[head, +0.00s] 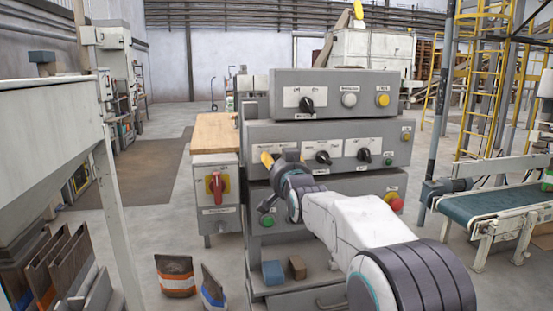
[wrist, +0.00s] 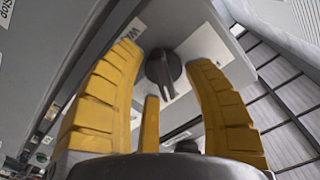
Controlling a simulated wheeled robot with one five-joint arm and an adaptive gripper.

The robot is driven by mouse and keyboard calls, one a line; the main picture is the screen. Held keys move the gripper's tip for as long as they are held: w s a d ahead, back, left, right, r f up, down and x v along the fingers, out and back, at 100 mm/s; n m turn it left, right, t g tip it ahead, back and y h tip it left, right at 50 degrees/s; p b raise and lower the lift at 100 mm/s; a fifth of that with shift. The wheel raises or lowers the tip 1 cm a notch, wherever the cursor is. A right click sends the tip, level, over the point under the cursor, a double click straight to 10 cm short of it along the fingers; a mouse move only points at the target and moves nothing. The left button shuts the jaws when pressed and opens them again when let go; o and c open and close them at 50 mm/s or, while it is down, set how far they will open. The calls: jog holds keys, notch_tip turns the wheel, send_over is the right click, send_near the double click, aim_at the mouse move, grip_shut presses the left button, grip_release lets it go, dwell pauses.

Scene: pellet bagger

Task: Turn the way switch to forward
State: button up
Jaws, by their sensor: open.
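The way switch (wrist: 163,70) is a black rotary knob on a pale label plate in the wrist view. Letters starting "WA" show beside it, partly covered by a finger. My gripper (wrist: 168,58) is open, with its yellow fingers on either side of the knob; I cannot tell whether they touch it. In the head view my gripper (head: 272,162) is at the left end of the middle panel of the grey control cabinet (head: 258,135). There the gripper hides the switch, and its pointing direction is hard to read.
Two more black knobs (head: 323,157) (head: 364,154) sit to the right on the same panel. Another knob (head: 306,104) is above. A green button (head: 267,220) is below my gripper, and a red button (head: 394,201) is at right. A red rotary switch (head: 216,186) is at left.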

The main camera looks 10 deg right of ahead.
jog(key=shift+w, duration=0.1)
jog(key=shift+r, duration=0.1)
grip_shut()
dwell(0.4)
